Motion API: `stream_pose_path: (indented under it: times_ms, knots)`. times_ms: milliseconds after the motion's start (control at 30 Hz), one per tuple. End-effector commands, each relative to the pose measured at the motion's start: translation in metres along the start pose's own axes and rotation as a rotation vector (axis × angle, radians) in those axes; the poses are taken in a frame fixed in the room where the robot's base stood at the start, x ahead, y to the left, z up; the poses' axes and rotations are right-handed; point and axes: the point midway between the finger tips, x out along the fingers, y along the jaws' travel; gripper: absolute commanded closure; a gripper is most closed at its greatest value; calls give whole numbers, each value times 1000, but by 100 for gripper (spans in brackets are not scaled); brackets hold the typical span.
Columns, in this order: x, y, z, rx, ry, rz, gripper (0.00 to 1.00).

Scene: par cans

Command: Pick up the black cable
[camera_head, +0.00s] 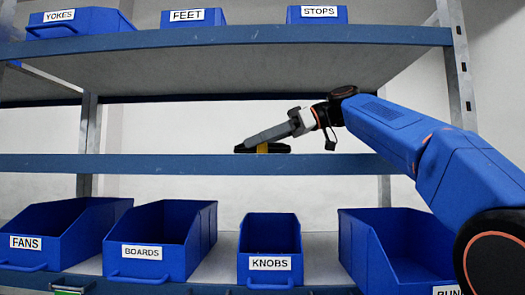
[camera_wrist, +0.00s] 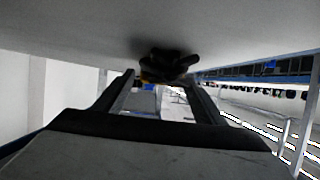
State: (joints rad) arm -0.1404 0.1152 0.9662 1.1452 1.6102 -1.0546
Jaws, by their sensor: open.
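The black cable (camera_head: 274,148) is a dark bundle with a yellow band, lying on the middle shelf (camera_head: 200,164) near its front edge. My gripper (camera_head: 252,142) reaches in from the right, its fingers at the bundle in the head view. In the wrist view the cable (camera_wrist: 168,65) shows as a dark lump with a bit of yellow, just beyond the fingertips and between them. My gripper (camera_wrist: 160,78) is open there, with a finger on each side. Whether a finger touches the cable cannot be told.
Above is an upper shelf (camera_head: 240,37) with blue bins labelled YOKES (camera_head: 85,22), FEET (camera_head: 192,17) and STOPS (camera_head: 317,14). Below stand bins FANS (camera_head: 68,230), BOARDS (camera_head: 165,235) and KNOBS (camera_head: 270,245), with another at right (camera_head: 390,240). The middle shelf looks otherwise clear.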

Motion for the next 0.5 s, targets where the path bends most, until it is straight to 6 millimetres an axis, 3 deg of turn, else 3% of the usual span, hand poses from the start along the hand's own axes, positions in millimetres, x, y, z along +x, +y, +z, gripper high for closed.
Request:
stream_pose_path:
  times_ms: [233, 433, 467, 500]
  knots:
    - [2, 0, 0, 0, 0, 2, 36]
    - [2, 0, 0, 0, 0, 1, 84]
    - [2, 0, 0, 0, 0, 1, 90]
    - [2, 0, 0, -1, 0, 2, 90]
